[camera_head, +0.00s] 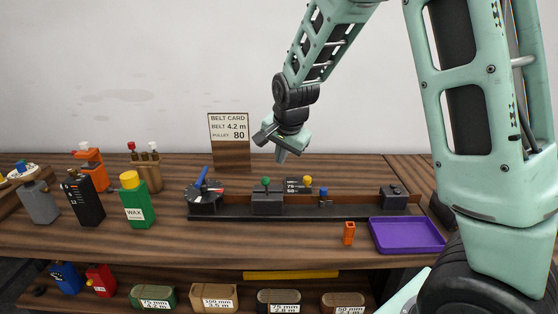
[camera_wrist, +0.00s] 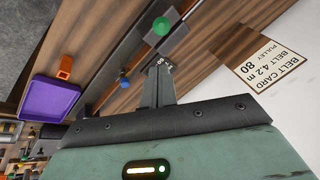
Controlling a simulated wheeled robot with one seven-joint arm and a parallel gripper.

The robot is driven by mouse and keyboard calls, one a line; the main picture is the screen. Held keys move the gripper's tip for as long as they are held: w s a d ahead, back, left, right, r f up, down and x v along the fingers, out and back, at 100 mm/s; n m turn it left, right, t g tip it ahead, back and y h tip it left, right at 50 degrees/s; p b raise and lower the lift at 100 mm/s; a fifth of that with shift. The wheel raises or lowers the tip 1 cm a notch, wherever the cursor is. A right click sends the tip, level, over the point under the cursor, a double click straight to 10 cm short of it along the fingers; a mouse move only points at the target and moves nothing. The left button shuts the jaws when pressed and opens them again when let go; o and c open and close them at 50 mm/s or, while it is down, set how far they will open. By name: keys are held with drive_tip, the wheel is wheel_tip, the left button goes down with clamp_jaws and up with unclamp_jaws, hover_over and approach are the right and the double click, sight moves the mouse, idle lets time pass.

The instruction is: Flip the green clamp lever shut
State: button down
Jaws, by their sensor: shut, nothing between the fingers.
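The green clamp lever (camera_head: 265,182) shows as a round green knob on top of a dark block (camera_head: 267,203) on the long black rail. In the wrist view the green knob (camera_wrist: 161,26) lies beyond my fingertips, near the top. My gripper (camera_head: 281,156) is shut and empty, held in the air above and behind the rail, a little right of the green knob. Its closed fingers (camera_wrist: 160,84) are apart from the knob in the wrist view. The lever's arm below the knob is hard to make out.
A yellow knob (camera_head: 307,180) and a blue knob (camera_head: 323,191) stand right of the green one. A dial with a blue handle (camera_head: 202,178) is at the rail's left end. The belt card (camera_head: 229,128) stands behind. A purple tray (camera_head: 407,235) and orange piece (camera_head: 349,233) lie in front.

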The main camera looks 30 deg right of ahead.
drive_tip(key=s+a+r, duration=0.2)
drive_tip(key=s+r, duration=0.1)
drive_tip(key=s, duration=0.2)
drive_tip(key=shift+b, duration=0.3)
drive_tip(key=shift+s+a, duration=0.1)
